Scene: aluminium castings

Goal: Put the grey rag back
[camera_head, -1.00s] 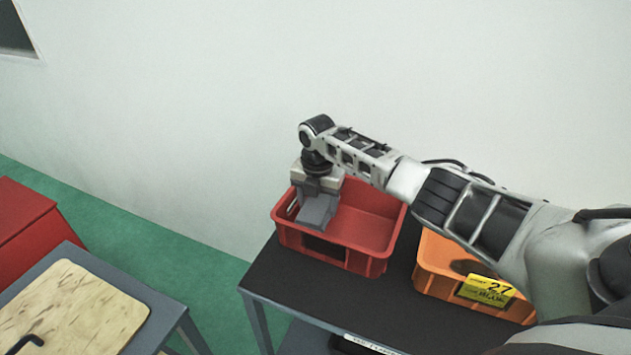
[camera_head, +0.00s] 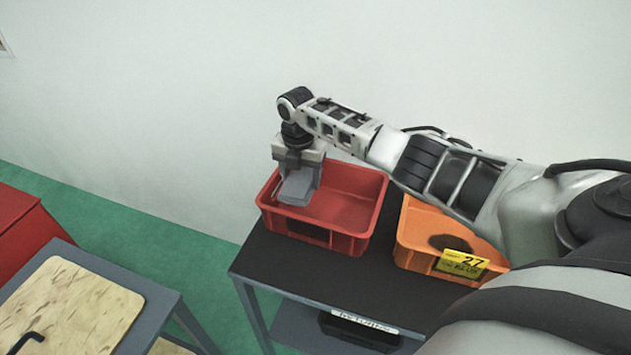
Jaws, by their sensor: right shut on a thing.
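My right gripper (camera_head: 298,168) is above the left part of the red crate (camera_head: 352,240) and points down. It is shut on a flat grey piece, which looks like the grey rag (camera_head: 297,190). The rag hangs below the jaws at the crate's left end, over the opening. I cannot tell whether it touches the crate. My left gripper is not in view.
An orange crate (camera_head: 416,232) with a yellow label and a dark thing in it stands right of the red crate on a dark-topped table (camera_head: 300,268). At lower left are a wooden board (camera_head: 75,310) on a grey table and a red box (camera_head: 20,225).

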